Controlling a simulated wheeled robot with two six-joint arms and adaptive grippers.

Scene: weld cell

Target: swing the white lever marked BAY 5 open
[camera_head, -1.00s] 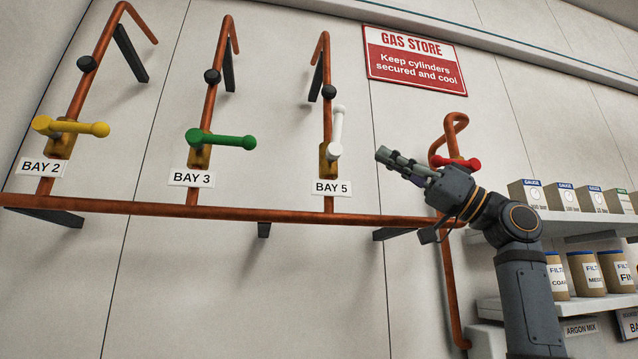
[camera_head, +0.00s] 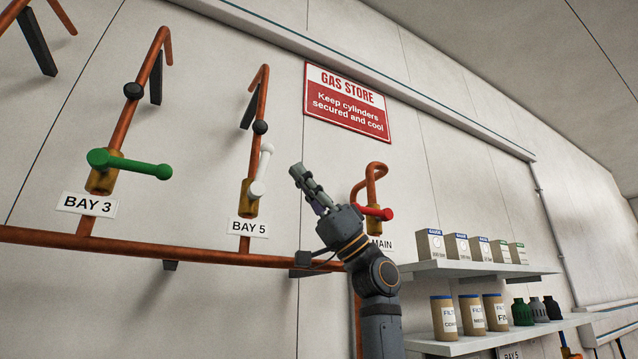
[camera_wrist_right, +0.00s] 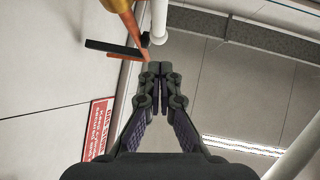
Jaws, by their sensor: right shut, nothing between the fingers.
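The white lever (camera_head: 261,172) sits on a brass valve body above the BAY 5 label (camera_head: 248,228). Its handle points up and slightly right, roughly along its copper pipe. My right gripper (camera_head: 297,171) is shut and empty, a little right of the lever in the head view, its fingers pointing up and left. In the right wrist view the white handle (camera_wrist_right: 159,18) shows at the top, beyond the closed fingertips (camera_wrist_right: 160,68). I see no clear contact between them. My left gripper is not in view.
A green lever (camera_head: 130,163) stands left at BAY 3. A red lever (camera_head: 376,212) marked MAIN is close behind my right wrist. A copper pipe (camera_head: 200,255) runs below the valves. Shelves (camera_head: 470,268) with boxes and jars are at the right. A red sign (camera_head: 347,104) hangs above.

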